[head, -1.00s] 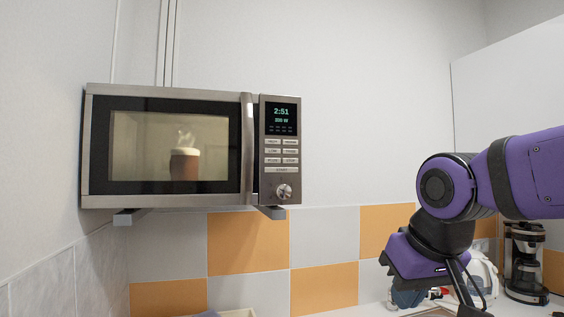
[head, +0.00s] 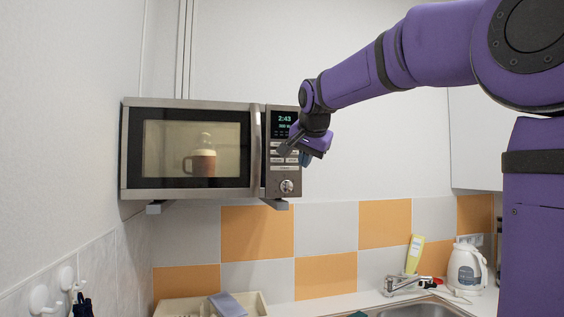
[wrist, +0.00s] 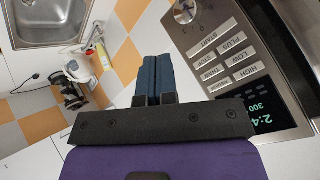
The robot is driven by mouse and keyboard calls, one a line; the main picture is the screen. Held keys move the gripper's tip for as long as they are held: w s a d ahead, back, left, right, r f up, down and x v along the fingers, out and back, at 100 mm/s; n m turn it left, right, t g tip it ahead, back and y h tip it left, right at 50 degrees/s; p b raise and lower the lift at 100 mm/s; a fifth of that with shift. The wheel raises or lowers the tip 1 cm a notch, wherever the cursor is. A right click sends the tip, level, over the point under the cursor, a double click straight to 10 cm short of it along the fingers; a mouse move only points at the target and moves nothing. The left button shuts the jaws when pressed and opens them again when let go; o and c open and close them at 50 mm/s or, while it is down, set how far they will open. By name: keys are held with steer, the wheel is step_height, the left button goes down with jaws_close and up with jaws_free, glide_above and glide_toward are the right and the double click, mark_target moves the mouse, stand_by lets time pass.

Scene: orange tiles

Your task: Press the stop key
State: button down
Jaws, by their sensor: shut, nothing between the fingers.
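The microwave (head: 185,194) hangs on the wall at the left of the head view. Its control panel (wrist: 293,98) shows in the wrist view, upside down and tilted. The stop key (wrist: 209,61) is a small pale key beside the plus key (wrist: 233,38) and near the start key (wrist: 202,42). The display (head: 284,123) is lit and reads 2:43. My gripper (head: 284,151) is in front of the keypad in the head view and hides part of it. In the wrist view its blue fingers (wrist: 155,58) are shut and empty, beside the stop key. I cannot tell contact.
A round knob (head: 286,186) sits below the keys, and a vertical door handle (head: 257,150) is left of the panel. A mug (head: 204,163) shows through the door window. A sink (head: 425,308), tap and white kettle (head: 466,268) are lower right.

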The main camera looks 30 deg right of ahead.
mark_target(295, 159)
stand_by(0.3)
steer(key=shift+w, duration=0.1)
steer(key=shift+w+d, duration=0.4)
steer(key=shift+w, duration=1)
steer(key=shift+w+d, duration=0.4)
steer(key=shift+w, duration=1)
steer(key=shift+w+d, duration=0.4)
steer(key=shift+w, duration=1.15)
steer(key=shift+w+d, duration=0.1)
steer(key=shift+w, duration=0.15)
steer(key=shift+w+d, duration=0.1)
steer(key=shift+w, duration=0.25)
steer(key=shift+s, duration=0.15)
steer(key=shift+s+a, duration=0.25)
steer(key=shift+s, duration=0.35)
steer(key=shift+s, duration=0.15)
